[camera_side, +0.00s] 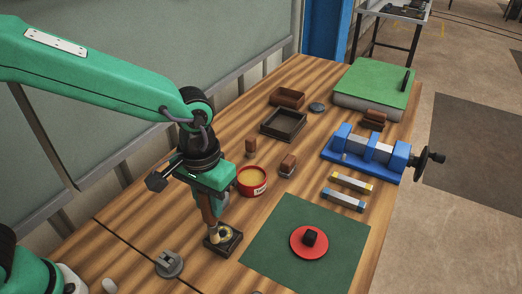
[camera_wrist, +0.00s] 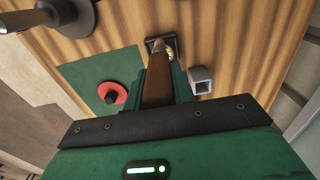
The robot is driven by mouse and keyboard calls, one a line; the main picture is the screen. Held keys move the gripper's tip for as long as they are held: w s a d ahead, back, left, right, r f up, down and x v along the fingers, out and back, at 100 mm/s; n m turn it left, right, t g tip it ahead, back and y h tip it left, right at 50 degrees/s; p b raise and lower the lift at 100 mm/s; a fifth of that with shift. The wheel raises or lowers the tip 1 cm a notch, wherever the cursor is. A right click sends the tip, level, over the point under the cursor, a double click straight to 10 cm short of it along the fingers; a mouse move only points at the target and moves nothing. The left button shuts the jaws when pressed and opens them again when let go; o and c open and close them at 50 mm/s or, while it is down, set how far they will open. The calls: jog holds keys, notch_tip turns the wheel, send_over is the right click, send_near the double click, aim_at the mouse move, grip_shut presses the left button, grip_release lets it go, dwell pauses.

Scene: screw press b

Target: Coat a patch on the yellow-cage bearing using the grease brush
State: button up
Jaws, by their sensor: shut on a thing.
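My gripper (camera_side: 207,205) points down near the front of the bench. It is shut on the grease brush (camera_wrist: 156,82), whose brown handle runs along the jaws in the wrist view. The yellow-cage bearing (camera_side: 223,234) sits on a small black block (camera_side: 232,247) directly below my gripper. The brush tip is at the bearing; I cannot tell whether it touches. In the wrist view the black block (camera_wrist: 151,43) is partly hidden by the brush and my gripper. A red tin (camera_side: 252,188) of yellowish grease stands open behind and right of the bearing.
A green mat (camera_side: 275,245) with a red disc (camera_side: 300,250) and black knob lies to the right. A grey fixture (camera_side: 168,265) stands front left. Brown blocks (camera_side: 287,165), a dark tray (camera_side: 283,132) and a blue screw press (camera_side: 345,150) stand farther back.

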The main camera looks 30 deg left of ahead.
jog(key=shift+f, duration=0.45)
jog(key=shift+w, duration=0.1)
jog(key=shift+w+r, duration=0.1)
jog(key=shift+w, duration=2.05)
jog(key=shift+s, duration=0.1)
jog(key=shift+s, duration=2.2)
jog(key=shift+w, duration=0.1)
jog(key=shift+w, duration=2.2)
